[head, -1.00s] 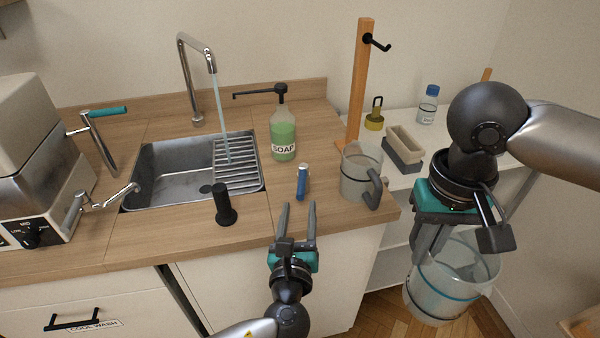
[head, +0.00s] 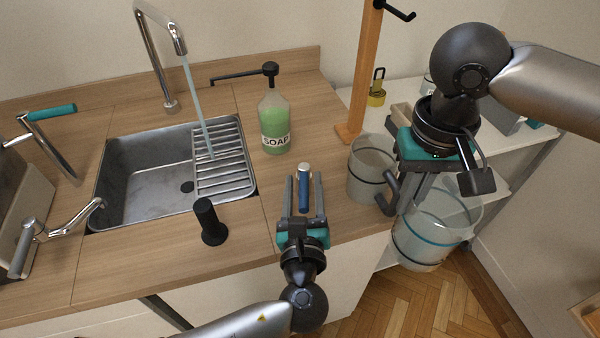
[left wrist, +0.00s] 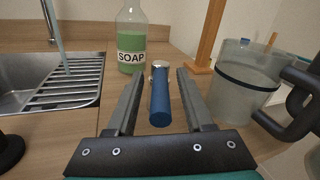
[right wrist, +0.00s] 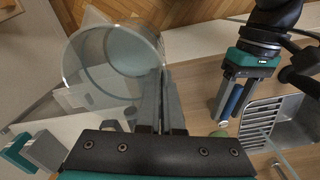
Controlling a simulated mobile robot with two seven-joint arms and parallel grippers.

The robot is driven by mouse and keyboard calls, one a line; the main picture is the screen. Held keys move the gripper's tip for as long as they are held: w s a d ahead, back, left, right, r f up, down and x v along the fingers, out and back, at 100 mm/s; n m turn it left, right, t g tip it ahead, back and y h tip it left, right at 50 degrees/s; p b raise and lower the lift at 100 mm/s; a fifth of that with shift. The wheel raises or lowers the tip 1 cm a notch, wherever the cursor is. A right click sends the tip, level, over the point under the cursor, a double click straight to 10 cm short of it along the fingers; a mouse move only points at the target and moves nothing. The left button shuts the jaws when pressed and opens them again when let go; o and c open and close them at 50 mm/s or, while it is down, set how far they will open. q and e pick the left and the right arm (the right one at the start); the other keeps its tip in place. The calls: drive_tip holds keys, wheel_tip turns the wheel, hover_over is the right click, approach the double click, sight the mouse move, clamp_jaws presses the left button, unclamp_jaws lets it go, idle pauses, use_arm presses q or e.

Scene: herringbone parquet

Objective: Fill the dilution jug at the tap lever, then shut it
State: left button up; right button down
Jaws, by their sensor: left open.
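A clear jug with a blue band (head: 418,252) hangs over the floor beside the counter's right end. My right gripper (head: 408,198) is shut on its wall; the jug also fills the upper left of the right wrist view (right wrist: 105,62). The tap (head: 146,50) runs, its stream falling onto the sink's ribbed rack. A black upright lever or knob (head: 209,222) stands at the sink's front edge. My left gripper (head: 303,184) is open, its fingers either side of a blue cylinder with a metal end (left wrist: 160,98), apart from it in the left wrist view.
A second clear jug with a dark band and handle (head: 368,172) stands on the counter, close to my right gripper. A soap bottle (head: 274,125) stands behind the blue cylinder. A wooden post with a hook (head: 362,80) rises behind. A machine with a crank (head: 22,235) stands left.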

idle(0.3)
use_arm(q)
clamp_jaws()
idle(0.3)
drive_tip(key=shift+r, duration=0.1)
idle(0.9)
